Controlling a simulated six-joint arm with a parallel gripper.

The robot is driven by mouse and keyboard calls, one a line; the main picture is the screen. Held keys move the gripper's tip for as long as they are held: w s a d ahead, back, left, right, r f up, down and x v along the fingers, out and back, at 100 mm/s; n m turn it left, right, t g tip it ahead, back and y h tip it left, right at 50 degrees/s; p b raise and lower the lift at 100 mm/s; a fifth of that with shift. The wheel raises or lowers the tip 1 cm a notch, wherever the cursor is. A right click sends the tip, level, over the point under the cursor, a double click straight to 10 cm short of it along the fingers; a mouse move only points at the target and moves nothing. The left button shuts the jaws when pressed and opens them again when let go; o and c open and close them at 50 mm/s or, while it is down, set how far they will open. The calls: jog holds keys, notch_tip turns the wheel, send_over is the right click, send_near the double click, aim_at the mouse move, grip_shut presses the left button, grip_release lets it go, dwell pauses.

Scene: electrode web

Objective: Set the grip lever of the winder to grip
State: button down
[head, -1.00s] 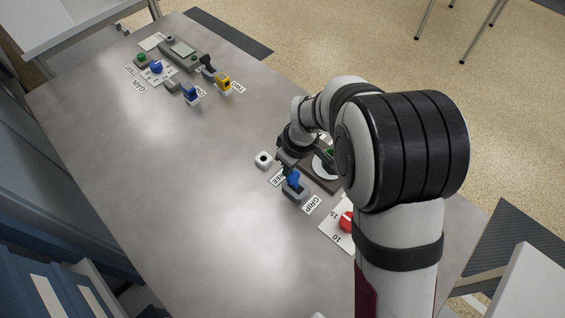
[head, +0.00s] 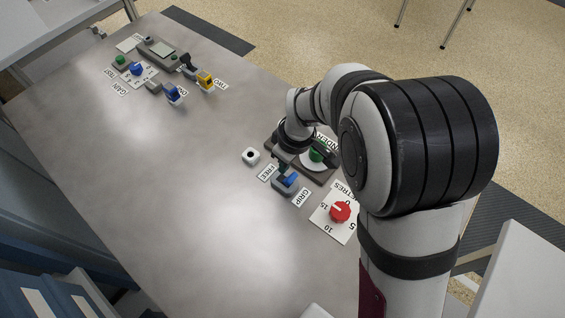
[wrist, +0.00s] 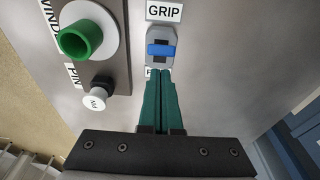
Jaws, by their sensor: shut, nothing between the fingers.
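The winder's grip lever is a blue handle (head: 290,180) on a grey base (head: 280,188). The handle (wrist: 161,51) lies crosswise on its base in the wrist view. In the head view it leans toward the GRIP label (head: 301,196). The FREE label (head: 267,172) is at the opposite end. My gripper (wrist: 161,72) has its green fingers together and empty, at the FREE end of the base, largely covering that label in the wrist view. In the head view my gripper (head: 283,169) is close beside the handle; contact is unclear.
The winder plate with a green spool (wrist: 80,38) and a white PIN knob (wrist: 97,99) is beside the lever. Other controls, including a yellow lever (head: 205,79), are at the far end.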

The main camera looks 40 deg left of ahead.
jog(key=shift+r, duration=0.15)
jog(key=a+r, duration=0.2)
jog(key=a, duration=0.2)
jog(key=d+r, duration=0.7)
jog(key=shift+d, duration=0.15)
jog(key=s+d+r+m, duration=0.2)
jog(key=d+r+m, duration=0.1)
jog(key=d+m, duration=0.55)
jog(key=s+d+r+m, duration=0.2)
jog(key=d+m, duration=0.3)
jog(key=d, duration=0.6)
jog(key=s+d+m, duration=0.6)
jog(key=s+m, duration=0.2)
jog(key=m, duration=0.2)
jog(key=shift+s+d+f, duration=0.2)
jog(key=shift+s+d, duration=0.1)
jog(key=shift+d, duration=0.05)
